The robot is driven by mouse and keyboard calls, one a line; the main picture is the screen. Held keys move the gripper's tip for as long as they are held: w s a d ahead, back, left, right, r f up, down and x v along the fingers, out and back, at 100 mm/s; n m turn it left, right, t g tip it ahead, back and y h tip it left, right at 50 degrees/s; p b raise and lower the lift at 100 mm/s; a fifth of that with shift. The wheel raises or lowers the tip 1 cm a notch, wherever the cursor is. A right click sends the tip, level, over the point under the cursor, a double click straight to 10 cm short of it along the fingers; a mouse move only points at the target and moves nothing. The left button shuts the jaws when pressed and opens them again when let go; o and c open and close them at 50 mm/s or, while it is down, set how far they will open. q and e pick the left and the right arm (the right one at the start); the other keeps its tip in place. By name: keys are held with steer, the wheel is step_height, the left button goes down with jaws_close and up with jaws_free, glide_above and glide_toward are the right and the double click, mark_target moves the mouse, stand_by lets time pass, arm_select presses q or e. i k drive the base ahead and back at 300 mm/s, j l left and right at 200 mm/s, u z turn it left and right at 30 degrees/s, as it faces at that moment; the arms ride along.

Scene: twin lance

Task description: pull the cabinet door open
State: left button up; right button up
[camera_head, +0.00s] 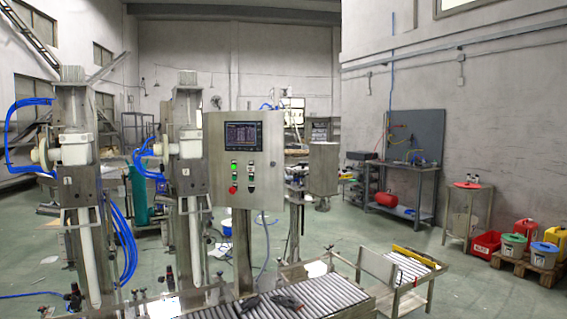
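A grey metal control cabinet (262,190) stands on a post near the middle of the view. Its front door carries a dark screen (243,135), a lit green button (234,164), a red knob (233,188) and a few small switches. The door looks shut, flush with the box. A small dark latch or handle shows near its right edge, too small to make out clearly. Neither of my grippers is in view, and no arm reaches the cabinet.
Two lance machines (75,150) with blue hoses stand left of the cabinet. A roller conveyor (325,290) runs below it, with black items (287,301) lying on it. A second metal box (323,168) stands behind at right. Open floor (480,290) lies at the right.

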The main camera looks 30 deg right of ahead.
mark_target(268, 183)
steer(key=i+l+z, duration=0.15)
steer(key=i+l, duration=0.2)
steer(key=l, duration=0.2)
steer(key=i+l+z, duration=0.2)
steer(key=i+l, duration=0.15)
steer(key=l, duration=0.15)
